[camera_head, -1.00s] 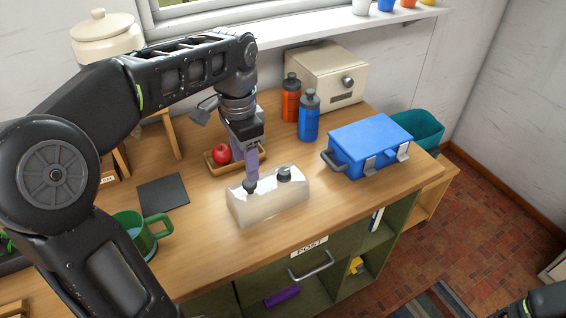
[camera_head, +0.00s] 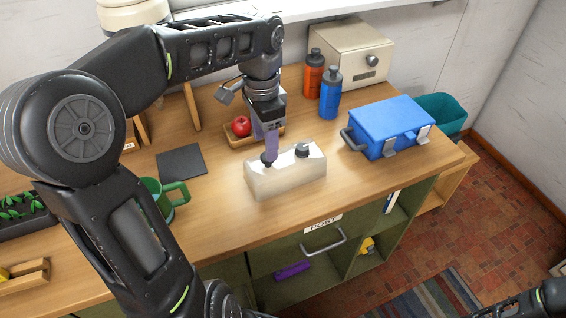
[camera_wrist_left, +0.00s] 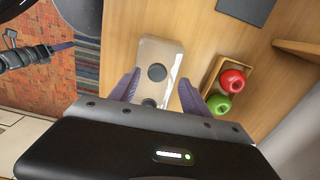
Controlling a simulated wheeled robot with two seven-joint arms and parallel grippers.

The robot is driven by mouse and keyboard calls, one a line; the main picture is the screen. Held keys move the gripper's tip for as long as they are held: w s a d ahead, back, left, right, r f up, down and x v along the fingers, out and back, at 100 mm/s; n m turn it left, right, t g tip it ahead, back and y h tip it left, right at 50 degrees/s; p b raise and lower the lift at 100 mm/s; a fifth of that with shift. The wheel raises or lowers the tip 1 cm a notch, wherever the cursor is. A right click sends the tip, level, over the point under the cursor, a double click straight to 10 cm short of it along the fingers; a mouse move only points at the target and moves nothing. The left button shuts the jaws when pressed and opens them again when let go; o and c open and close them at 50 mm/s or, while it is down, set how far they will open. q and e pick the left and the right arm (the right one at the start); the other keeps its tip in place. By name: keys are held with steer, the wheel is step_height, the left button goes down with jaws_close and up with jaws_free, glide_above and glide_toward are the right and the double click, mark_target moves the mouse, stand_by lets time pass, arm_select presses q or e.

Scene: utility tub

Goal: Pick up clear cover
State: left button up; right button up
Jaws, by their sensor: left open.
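The clear cover (camera_head: 288,178), a pale see-through box shape with dark round spots on top, sits on the wooden desk near its front edge. My left gripper (camera_head: 269,157) points down over the cover's left part. In the left wrist view, the cover (camera_wrist_left: 165,52) lies between the spread purple fingers of the left gripper (camera_wrist_left: 158,92), with space beside the fingers. The left gripper is open and empty. The right gripper (camera_wrist_left: 62,46) shows only small at the left of the wrist view; its jaws are unclear.
A wooden tray (camera_head: 236,143) with a red apple (camera_head: 241,126) stands close behind the gripper. A blue case (camera_head: 390,125) and blue bottle (camera_head: 330,95) are to the right. A green mug (camera_head: 163,197) and dark mat (camera_head: 181,162) are left. Bare desk lies before the cover.

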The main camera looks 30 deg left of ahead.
mark_target(285, 163)
arm_select(q)
steer(key=shift+d+f+p, duration=0.15)
steer(key=shift+f+p, duration=0.1)
steer(key=shift+f, duration=1.1)
steer(key=shift+d+f+p, duration=0.1)
steer(key=shift+f+p, duration=0.15)
steer(key=shift+f, duration=1.05)
steer(key=shift+s, duration=0.1)
steer(key=shift+c, duration=0.2)
jaws_close()
